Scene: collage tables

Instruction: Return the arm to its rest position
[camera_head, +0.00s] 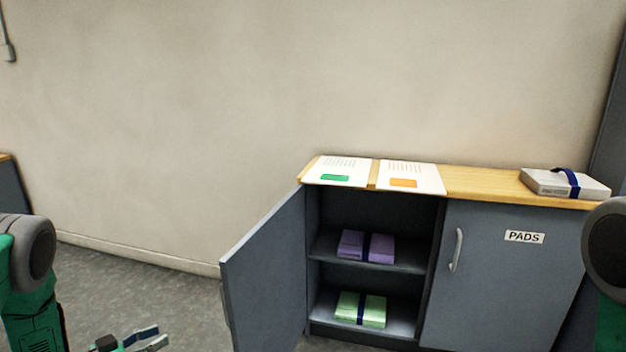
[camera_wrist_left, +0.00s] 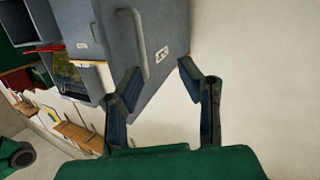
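My left gripper (camera_head: 150,337) shows at the bottom left of the head view, low over the floor and left of the cabinet's open door. Its two fingers are spread apart. In the left wrist view the left gripper (camera_wrist_left: 157,84) is open with nothing between its fingertips, and a grey cabinet and the wall lie beyond it. Part of my left arm (camera_head: 30,290) is at the left edge. Part of my right arm (camera_head: 612,270) is at the right edge; the right gripper is out of view.
A grey cabinet has its left door (camera_head: 265,275) swung open and its right door (camera_head: 495,275), marked PADS, shut. Purple pads (camera_head: 366,246) and green pads (camera_head: 361,309) lie inside. Two sheets (camera_head: 340,171) and a banded white pad (camera_head: 565,184) lie on top. Floor (camera_head: 150,295) is clear left.

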